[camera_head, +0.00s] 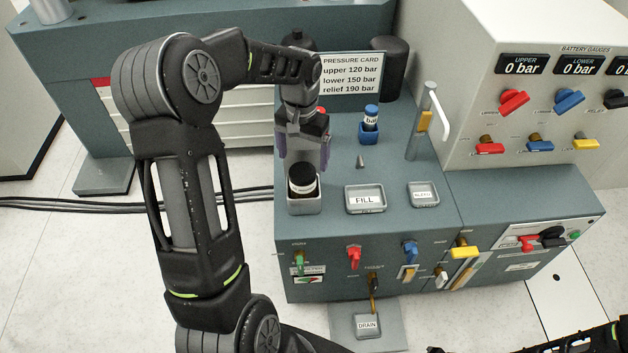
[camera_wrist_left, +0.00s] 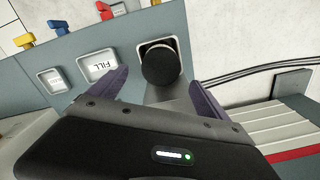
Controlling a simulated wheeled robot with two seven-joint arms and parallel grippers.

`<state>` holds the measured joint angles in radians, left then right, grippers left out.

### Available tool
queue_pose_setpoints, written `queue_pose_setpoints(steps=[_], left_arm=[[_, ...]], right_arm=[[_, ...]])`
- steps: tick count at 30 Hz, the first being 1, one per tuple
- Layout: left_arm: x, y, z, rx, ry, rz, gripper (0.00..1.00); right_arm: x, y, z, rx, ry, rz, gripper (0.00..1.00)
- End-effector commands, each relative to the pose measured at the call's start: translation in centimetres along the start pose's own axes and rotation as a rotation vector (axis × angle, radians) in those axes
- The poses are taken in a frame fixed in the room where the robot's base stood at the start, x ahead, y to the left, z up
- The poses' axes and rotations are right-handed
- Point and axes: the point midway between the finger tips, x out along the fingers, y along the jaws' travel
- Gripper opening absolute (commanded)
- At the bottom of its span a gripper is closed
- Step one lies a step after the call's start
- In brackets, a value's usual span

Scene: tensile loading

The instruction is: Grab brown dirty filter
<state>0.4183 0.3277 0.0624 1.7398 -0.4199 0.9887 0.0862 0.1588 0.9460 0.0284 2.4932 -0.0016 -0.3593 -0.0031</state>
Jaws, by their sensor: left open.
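A filter (camera_head: 302,182) with a black cap, a white band and a dark brownish lower part stands in a square grey holder (camera_head: 304,207) at the front left corner of the bench. In the left wrist view its round black top (camera_wrist_left: 161,66) shows between the fingers, inside the holder rim (camera_wrist_left: 146,46). My left gripper (camera_head: 307,158) is open, its purple-grey fingers pointing down just above and behind the filter in the head view. I see no grip on the filter. My right gripper does not show; only part of a dark arm shows at the bottom right.
A blue-capped filter (camera_head: 371,117) stands in a blue holder farther back. FILL tray (camera_head: 365,199), a second labelled tray (camera_head: 423,194) and a small grey cone (camera_head: 360,161) lie to the right. An upright post with a white handle (camera_head: 437,112) and the gauge cabinet (camera_head: 555,110) stand beyond.

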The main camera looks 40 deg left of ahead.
Motion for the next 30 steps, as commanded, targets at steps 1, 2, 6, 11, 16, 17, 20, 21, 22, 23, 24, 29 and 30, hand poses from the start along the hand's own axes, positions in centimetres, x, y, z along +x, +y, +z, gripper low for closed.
queue_pose_setpoints(steps=[1,2,6,11,16,17,20,21,22,23,24,29,30], left_arm=[[-0.1,-0.1,0.0,-0.002,0.0,-0.001,0.88],[-0.1,-0.1,0.0,-0.002,0.0,-0.001,0.88],[-0.1,-0.1,0.0,-0.001,0.0,0.0,0.88],[0.4,0.0,0.0,0.0,-0.001,0.0,0.88],[2.2,0.0,0.1,0.0,-0.002,0.0,0.88],[2.4,0.0,0.0,0.0,-0.001,0.0,0.88],[2.6,0.0,0.0,0.0,0.0,0.0,0.88],[2.6,0.0,0.0,0.0,0.0,0.0,0.88],[2.6,0.0,0.0,0.0,0.0,0.0,0.88],[2.6,0.0,0.0,0.0,0.0,0.0,0.88],[2.6,0.0,0.0,0.0,0.0,0.0,0.88],[3.1,0.0,0.1,-0.001,-0.002,0.001,0.88],[3.5,0.0,0.1,-0.001,-0.002,0.001,0.88]], right_arm=[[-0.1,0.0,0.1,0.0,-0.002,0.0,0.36],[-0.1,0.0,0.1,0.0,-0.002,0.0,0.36],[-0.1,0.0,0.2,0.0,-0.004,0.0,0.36],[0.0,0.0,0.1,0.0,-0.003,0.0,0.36],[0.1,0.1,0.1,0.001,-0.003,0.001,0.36],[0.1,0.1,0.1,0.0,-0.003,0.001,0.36],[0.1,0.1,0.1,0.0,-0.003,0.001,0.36],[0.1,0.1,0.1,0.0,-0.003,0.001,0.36],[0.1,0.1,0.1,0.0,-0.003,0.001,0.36],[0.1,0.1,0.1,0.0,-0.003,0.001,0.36],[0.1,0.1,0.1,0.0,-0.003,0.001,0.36],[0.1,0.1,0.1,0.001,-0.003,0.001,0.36],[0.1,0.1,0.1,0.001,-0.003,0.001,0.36]])
